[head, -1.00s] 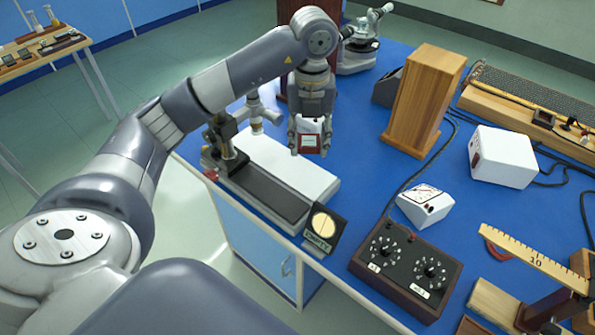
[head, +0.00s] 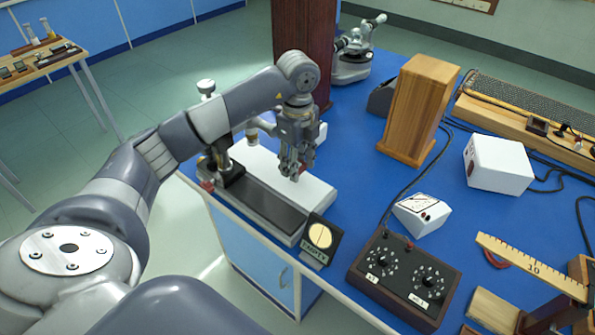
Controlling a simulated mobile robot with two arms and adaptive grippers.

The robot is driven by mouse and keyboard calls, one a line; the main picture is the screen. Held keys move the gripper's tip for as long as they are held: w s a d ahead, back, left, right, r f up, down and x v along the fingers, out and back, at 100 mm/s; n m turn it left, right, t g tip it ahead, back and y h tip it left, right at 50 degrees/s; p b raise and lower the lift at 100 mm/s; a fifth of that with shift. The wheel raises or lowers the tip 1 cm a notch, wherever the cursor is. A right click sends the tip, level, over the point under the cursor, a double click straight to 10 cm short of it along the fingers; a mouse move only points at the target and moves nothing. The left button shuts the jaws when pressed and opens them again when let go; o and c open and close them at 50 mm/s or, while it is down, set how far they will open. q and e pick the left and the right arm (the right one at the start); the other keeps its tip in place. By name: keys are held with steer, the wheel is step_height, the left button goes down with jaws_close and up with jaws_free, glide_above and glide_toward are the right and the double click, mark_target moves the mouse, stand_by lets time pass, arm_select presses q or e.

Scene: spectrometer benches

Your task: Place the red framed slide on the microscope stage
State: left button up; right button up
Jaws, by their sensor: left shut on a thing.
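My left gripper (head: 290,174) points down above the right part of a flat white plate (head: 318,193), with its fingers close together. The red framed slide is not clearly visible now; what the fingers hold is too small to make out. The plate belongs to, or lies beside, a bench instrument with a black upright (head: 224,153) and a long dark strip (head: 262,203). A grey microscope (head: 354,62) stands at the far end of the blue bench; its stage is hard to make out. My right gripper is not in view.
A small white object (head: 322,131) is partly hidden behind my gripper. A dark red pillar (head: 303,40) stands beyond it. A wooden box (head: 420,110), white meter (head: 421,214), dial box (head: 404,278) and round-disc sign (head: 320,238) stand to the right.

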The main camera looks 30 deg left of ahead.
arm_select(q)
step_height(320, 180, down, 3)
steer(key=shift+f, duration=0.3)
steer(key=shift+f, duration=0.1)
steer(key=o, duration=1)
step_height(320, 180, up, 12)
steer(key=shift+f+b, duration=0.25)
steer(key=shift+b, duration=0.15)
steer(key=shift+r, duration=0.45)
steer(key=shift+s+f, duration=0.1)
